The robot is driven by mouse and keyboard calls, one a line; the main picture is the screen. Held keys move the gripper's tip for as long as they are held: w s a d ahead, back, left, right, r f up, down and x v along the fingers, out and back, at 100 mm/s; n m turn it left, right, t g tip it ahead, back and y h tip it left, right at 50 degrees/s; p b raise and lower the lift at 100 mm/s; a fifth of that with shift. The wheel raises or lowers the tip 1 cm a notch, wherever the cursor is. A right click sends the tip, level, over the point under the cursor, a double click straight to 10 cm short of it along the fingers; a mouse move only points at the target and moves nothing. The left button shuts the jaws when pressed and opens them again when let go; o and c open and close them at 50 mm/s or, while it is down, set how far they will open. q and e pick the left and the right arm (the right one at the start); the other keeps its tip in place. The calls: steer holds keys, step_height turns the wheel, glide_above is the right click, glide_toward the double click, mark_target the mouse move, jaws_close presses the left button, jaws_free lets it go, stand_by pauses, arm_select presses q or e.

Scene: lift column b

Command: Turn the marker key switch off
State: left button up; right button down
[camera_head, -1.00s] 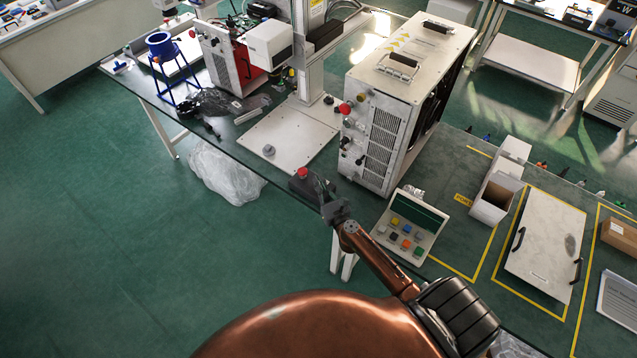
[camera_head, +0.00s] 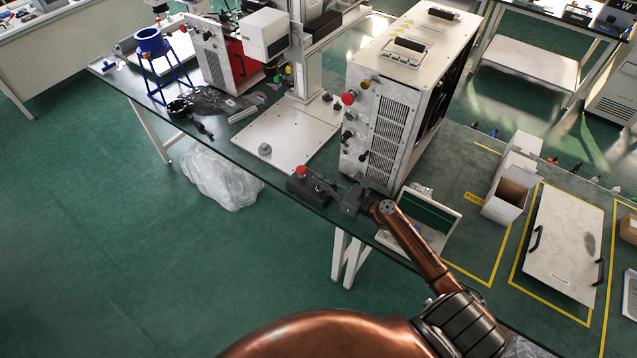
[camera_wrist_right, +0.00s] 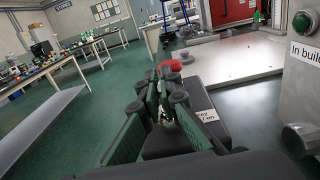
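A small dark box with a red button (camera_head: 302,171) sits at the front edge of the table. In the right wrist view, its dark body (camera_wrist_right: 215,128) carries a white label with partly hidden text including "Key" and "on". My right gripper (camera_head: 334,189) reaches in from the right, its fingertips right at the box. In the right wrist view, the fingers (camera_wrist_right: 163,102) are close together over the box, with the red button (camera_wrist_right: 171,66) just beyond. A small pale bit shows between them. The key itself is hidden or too small to make out, as is any grip on it. My left gripper is out of view.
A large white cabinet (camera_head: 385,137) with knobs and a red button stands behind my right gripper. A white base plate (camera_head: 287,139) lies behind the box. A sloped button panel (camera_head: 440,216) is partly behind my right arm. Green floor lies open in front.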

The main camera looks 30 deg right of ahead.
stand_by(0.3)
steer(key=c, duration=2.2)
jaws_free()
steer(key=shift+o, duration=0.2)
steer(key=v, duration=1.2)
